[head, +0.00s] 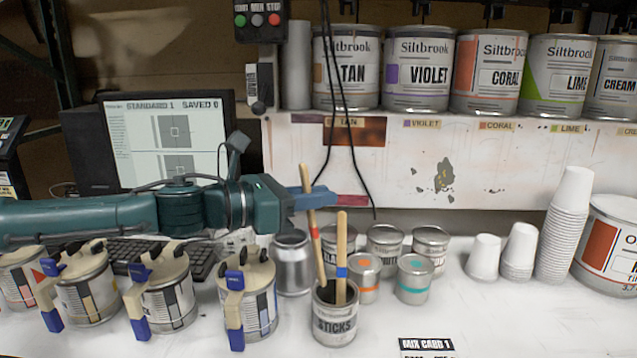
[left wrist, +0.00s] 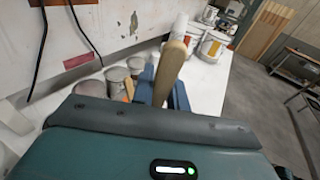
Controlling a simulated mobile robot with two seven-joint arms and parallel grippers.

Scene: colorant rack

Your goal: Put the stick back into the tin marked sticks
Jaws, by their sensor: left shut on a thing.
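The tin marked STICKS (head: 335,328) stands upright on the white counter near the front middle. A wooden stick with a red band (head: 313,232) rises at a slight lean, its lower end at the tin's mouth. I cannot see how deep it reaches. My left gripper (head: 311,196) is shut on this stick near its top, above the tin. The stick's rounded top (left wrist: 171,68) also shows between the blue fingers (left wrist: 163,95) in the left wrist view. A second stick with a blue band (head: 341,250) stands in the tin. My right gripper is not in view.
Small cans, including an orange-dotted one (head: 364,280) and a teal-dotted one (head: 414,280), stand right of the tin. A bare metal can (head: 292,265) and several clamped dispensers (head: 248,295) stand left. A mix card (head: 427,346) lies at the front. Black cables (head: 340,100) hang behind the gripper.

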